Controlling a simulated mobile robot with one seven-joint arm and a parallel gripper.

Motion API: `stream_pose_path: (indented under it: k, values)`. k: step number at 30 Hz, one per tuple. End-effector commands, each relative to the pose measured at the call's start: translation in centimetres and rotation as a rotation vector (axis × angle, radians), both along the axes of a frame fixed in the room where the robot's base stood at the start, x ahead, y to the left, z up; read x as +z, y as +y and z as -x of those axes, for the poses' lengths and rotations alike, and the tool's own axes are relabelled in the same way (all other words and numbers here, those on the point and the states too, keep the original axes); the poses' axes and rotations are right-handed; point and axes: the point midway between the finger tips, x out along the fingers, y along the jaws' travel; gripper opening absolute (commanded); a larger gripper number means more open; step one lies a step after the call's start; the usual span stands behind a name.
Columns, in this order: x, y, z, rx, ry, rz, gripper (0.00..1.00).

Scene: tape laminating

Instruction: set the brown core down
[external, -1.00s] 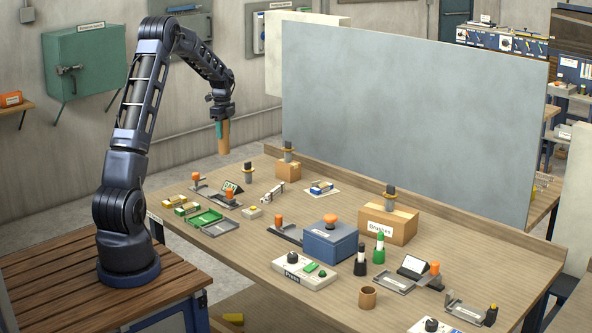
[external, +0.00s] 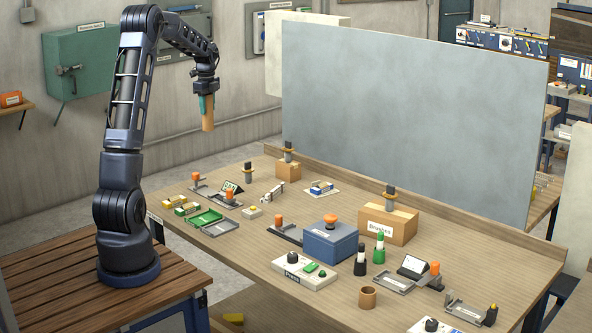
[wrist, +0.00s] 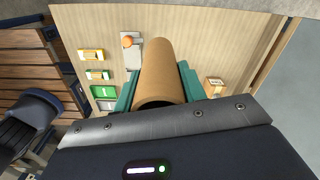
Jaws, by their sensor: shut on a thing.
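The brown core (external: 207,117) is a plain cardboard-coloured tube, held upright and high above the back left of the workbench in the external view. My gripper (external: 206,103) is shut on its upper part with green fingers. In the wrist view the brown core (wrist: 160,72) sits between the green fingers of my gripper (wrist: 158,92), its open end facing the camera. The tube's lower end is clear of the tabletop.
The workbench (external: 330,200) holds green and grey trays (external: 203,217), a blue box (external: 330,243), a cardboard box (external: 388,224) and a short brown cup-like ring (external: 367,297). A large grey panel (external: 410,110) stands along the back. Bare wood shows between the items.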

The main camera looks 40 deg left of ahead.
Motion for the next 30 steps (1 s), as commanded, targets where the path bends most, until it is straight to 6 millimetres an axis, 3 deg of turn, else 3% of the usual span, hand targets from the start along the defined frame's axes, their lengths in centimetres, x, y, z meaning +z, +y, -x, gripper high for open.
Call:
stream_pose_path:
  k: [1, 9, 16, 22, 26, 30]
  values:
    - [0.3, 0.4, 2.1, -0.002, 0.000, -0.001, 0.18]
    - [0.6, 1.0, 12.1, -0.047, 0.001, -0.002, 0.18]
    - [0.1, 0.3, 19.7, -0.081, -0.001, 0.001, 0.18]
    - [-0.3, -0.4, 23.2, -0.100, -0.002, 0.003, 0.18]
    - [-0.9, -0.6, 24.1, -0.105, -0.002, 0.004, 0.18]
    - [-3.1, -0.6, 24.3, -0.105, 0.002, 0.007, 0.18]
